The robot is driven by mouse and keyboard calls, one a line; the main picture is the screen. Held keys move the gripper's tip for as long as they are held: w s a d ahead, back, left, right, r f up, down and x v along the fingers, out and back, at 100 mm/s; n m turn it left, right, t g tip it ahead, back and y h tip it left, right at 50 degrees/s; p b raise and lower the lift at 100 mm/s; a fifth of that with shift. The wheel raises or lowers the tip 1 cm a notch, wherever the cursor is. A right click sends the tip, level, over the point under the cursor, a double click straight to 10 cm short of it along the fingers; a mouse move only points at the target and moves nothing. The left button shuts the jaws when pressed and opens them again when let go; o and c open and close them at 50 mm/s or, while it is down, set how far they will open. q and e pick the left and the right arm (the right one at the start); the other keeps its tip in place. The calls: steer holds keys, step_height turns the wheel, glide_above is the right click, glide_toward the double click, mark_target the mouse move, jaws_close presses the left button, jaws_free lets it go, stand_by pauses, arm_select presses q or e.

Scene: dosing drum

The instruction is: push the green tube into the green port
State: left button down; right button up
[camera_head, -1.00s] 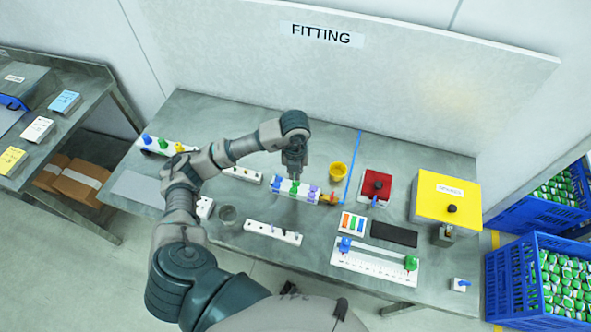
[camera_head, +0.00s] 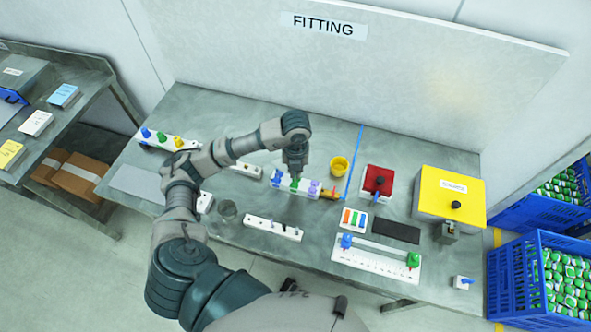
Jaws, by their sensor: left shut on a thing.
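A white block (camera_head: 309,195) with blue, green and purple fittings lies near the middle of the table. My left gripper (camera_head: 295,172) points straight down over the block's middle. It is shut on the green tube (camera_head: 295,183), of which only a small green part shows beneath the fingers. The green port lies directly below and is mostly hidden by the tube and fingers. I cannot tell how deep the tube sits in it. My right gripper is not in view.
A yellow cup (camera_head: 339,165) and a red box (camera_head: 377,184) stand right of the block. A white strip (camera_head: 273,229) lies in front of it. A rack with blue, green and yellow pieces (camera_head: 168,141) is at the back left. A yellow box (camera_head: 449,194) stands far right.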

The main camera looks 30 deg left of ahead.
arm_select(q)
steer(key=shift+f, duration=0.4)
stand_by(0.6)
steer(key=shift+b, duration=0.3)
steer(key=shift+f+b, duration=0.7)
steer(key=shift+f, duration=0.35)
steer(key=c, duration=1.2)
jaws_free()
steer(key=shift+r, duration=0.1)
